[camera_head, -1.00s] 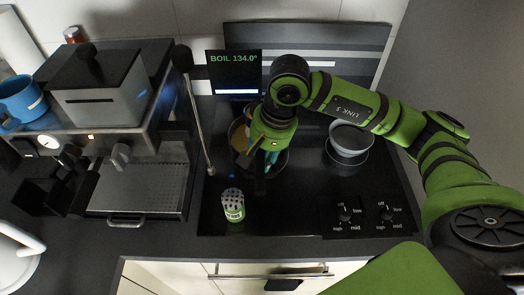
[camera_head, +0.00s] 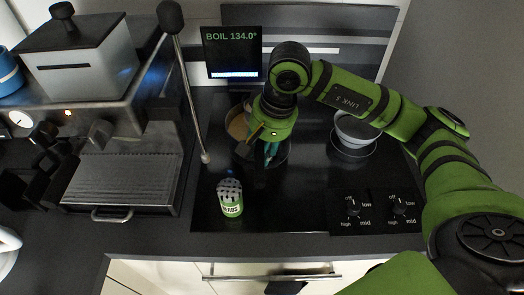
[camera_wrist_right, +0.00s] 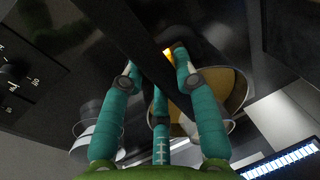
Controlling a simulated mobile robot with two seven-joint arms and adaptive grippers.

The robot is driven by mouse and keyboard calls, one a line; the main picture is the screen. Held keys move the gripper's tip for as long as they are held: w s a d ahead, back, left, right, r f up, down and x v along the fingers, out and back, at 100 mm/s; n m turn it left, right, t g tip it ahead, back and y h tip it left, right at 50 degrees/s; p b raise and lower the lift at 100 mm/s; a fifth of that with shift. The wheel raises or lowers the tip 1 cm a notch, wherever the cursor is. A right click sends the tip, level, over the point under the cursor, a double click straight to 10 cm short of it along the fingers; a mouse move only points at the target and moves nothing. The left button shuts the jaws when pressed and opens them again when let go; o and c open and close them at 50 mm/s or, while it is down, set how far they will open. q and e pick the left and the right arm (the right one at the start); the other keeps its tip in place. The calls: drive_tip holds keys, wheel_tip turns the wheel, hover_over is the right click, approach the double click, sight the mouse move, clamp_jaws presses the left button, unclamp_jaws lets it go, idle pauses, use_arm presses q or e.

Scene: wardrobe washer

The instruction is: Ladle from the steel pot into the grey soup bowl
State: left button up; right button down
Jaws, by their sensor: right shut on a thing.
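The steel pot (camera_head: 235,124) with brown contents stands at the back left of the hob, partly hidden behind my right gripper (camera_head: 268,152). It also shows in the right wrist view (camera_wrist_right: 236,95), behind the fingers. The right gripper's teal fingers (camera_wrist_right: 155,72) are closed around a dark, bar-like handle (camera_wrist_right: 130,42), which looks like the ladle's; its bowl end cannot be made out. The grey soup bowl (camera_head: 355,130) stands to the right on the hob, on a saucer or plate, partly covered by my forearm; it also shows in the wrist view (camera_wrist_right: 98,128). The left gripper is out of view.
A jar with a perforated top (camera_head: 230,197) stands at the hob's front left. A coffee machine (camera_head: 125,182) with a tall wand fills the left. A display (camera_head: 232,54) reading BOIL 134.0° is at the back. Knobs (camera_head: 352,208) are front right. The hob's front middle is clear.

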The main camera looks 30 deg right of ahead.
drive_tip(key=shift+f+b, duration=0.4)
drive_tip(key=shift+f, duration=0.25)
drive_tip(key=shift+w+r+g+y+p, duration=0.15)
drive_tip(key=shift+r+g+y+p, duration=0.3)
drive_tip(key=shift+g, duration=0.25)
drive_tip(key=shift+w+d+r+g+y, duration=0.15)
drive_tip(key=shift+w+g+y, duration=0.1)
drive_tip(key=shift+g, duration=0.55)
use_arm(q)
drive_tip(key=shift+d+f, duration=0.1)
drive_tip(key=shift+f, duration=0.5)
use_arm(e)
drive_tip(key=shift+w+d+m+g+y, duration=0.2)
drive_tip(key=shift+w+m+g+y, duration=0.15)
drive_tip(key=shift+g, duration=0.55)
use_arm(q)
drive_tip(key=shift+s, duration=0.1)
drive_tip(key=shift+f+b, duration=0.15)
drive_tip(key=shift+b, duration=0.25)
